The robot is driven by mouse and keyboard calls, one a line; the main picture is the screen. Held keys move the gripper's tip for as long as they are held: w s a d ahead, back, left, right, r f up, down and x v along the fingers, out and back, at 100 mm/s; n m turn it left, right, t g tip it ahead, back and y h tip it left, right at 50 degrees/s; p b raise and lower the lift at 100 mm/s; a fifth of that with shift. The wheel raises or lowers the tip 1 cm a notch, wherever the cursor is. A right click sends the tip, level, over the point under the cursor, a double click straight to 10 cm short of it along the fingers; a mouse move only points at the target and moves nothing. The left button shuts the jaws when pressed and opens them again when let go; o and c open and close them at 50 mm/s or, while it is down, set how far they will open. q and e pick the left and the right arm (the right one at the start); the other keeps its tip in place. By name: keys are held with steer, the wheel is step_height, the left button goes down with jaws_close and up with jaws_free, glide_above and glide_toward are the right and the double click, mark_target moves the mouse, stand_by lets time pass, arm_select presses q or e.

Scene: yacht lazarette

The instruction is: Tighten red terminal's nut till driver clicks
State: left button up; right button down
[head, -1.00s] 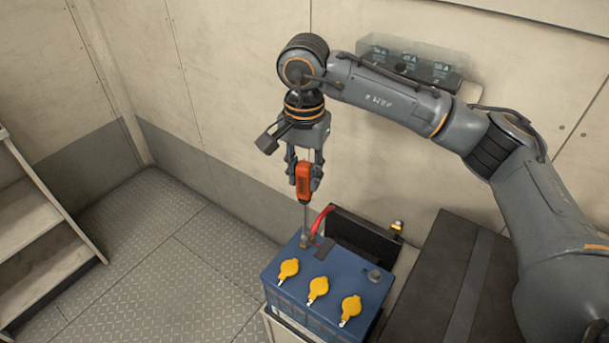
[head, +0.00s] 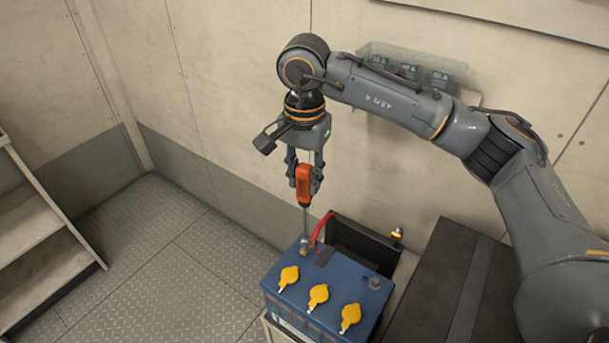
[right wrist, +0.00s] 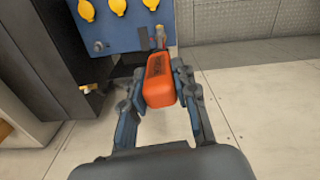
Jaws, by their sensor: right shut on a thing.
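My right gripper (head: 304,178) points down and is shut on the orange handle of the driver (head: 303,187). The driver stands nearly upright, and its thin shaft runs down to the brass-coloured terminal (head: 306,248) at the back left of the blue battery (head: 335,280). The red cable (head: 321,226) meets that terminal. The driver's tip seems to be on the nut, but the nut is too small to make out. In the right wrist view the fingers hold the orange handle (right wrist: 159,82), with the battery (right wrist: 117,42) beyond. My left gripper is not in view.
Three yellow caps (head: 318,294) stand on the battery top near the driver. A dark box (head: 450,280) lies to the right. A clear-covered fuse box (head: 415,68) is on the wall behind my arm. Steps (head: 40,240) stand left, with open floor (head: 170,260) between.

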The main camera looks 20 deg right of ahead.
mark_target(305, 166)
steer(key=shift+r+p, duration=1.25)
steer(key=shift+r, duration=1.25)
